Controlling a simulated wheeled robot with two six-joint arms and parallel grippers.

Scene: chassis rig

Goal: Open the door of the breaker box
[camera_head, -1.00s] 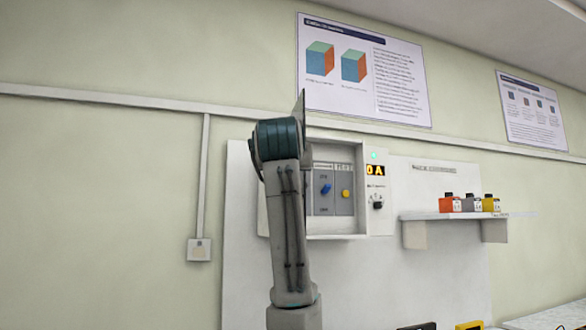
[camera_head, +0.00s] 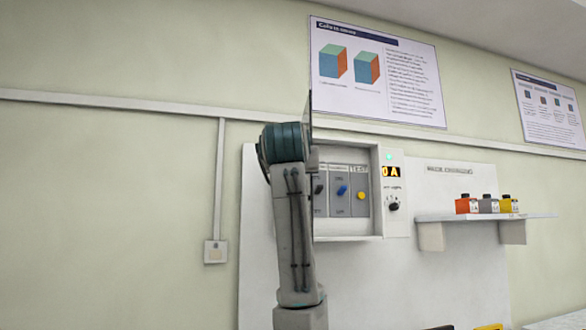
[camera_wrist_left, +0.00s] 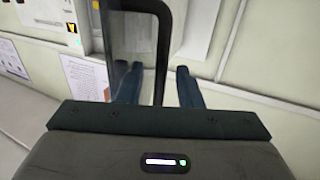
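The breaker box (camera_head: 397,225) hangs on a white panel, and its inside shows with a black, a blue (camera_head: 342,190) and a yellow switch. Its door (camera_head: 310,105) stands swung out, seen nearly edge-on as a thin upright strip in the head view. In the head view my left arm hides the gripper and the box's left part. My right gripper is out of view.
A shelf (camera_head: 470,217) with orange, grey and yellow blocks sits right of the box. A wall socket (camera_head: 215,251) and conduit are to the left. Posters (camera_head: 378,70) hang above.

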